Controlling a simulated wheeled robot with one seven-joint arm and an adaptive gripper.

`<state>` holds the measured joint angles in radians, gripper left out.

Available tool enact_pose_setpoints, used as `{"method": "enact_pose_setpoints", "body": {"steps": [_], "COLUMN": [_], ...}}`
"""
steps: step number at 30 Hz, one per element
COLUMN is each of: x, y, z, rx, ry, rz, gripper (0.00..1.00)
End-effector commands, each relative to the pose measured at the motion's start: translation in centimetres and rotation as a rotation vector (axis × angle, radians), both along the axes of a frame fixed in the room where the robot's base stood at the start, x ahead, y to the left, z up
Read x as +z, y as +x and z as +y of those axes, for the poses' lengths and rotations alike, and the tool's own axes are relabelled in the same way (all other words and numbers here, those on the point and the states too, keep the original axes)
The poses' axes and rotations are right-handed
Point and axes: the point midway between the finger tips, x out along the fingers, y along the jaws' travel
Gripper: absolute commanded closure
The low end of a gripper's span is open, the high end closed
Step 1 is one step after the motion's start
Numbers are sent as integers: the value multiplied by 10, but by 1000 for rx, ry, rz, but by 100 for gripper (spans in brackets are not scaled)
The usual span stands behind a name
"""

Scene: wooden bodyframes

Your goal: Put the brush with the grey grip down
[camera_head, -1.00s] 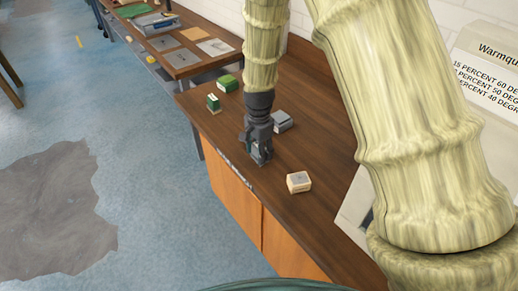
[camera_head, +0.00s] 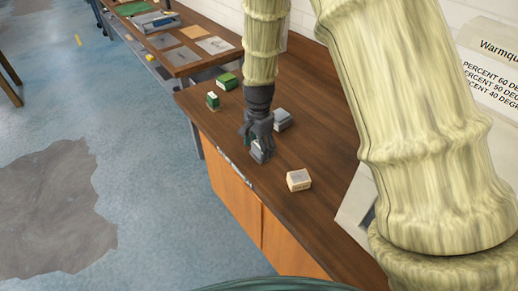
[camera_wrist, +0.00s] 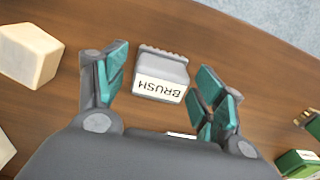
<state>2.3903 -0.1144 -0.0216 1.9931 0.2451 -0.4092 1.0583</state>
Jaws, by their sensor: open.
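The brush with the grey grip (camera_wrist: 162,66) rests on the wooden worktop, its white BRUSH label facing the wrist camera. In the wrist view it lies between the teal pads of my gripper (camera_wrist: 163,72), with a gap on both sides. My gripper is open and holds nothing. In the head view my gripper (camera_head: 260,143) is low over the worktop near its front edge, with the grey brush (camera_head: 262,154) just beneath it and partly hidden by the fingers.
A cream block (camera_head: 298,180) stands to the right on the worktop (camera_head: 325,215). Another grey block (camera_head: 283,119) is close behind my gripper. Two green blocks (camera_head: 213,101) (camera_head: 228,81) stand further left. The worktop's front edge is near the brush.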

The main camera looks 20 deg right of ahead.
Motion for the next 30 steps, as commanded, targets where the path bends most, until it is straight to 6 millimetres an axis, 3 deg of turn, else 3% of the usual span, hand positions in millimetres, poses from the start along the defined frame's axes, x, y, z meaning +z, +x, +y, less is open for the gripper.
{"method": "enact_pose_setpoints", "body": {"steps": [21,30], "x": [92,108], "y": [1,1], "z": [0,0], "rx": [-1,-1], "ry": [0,0], "rz": [-2,-1], "gripper": [31,31]}}
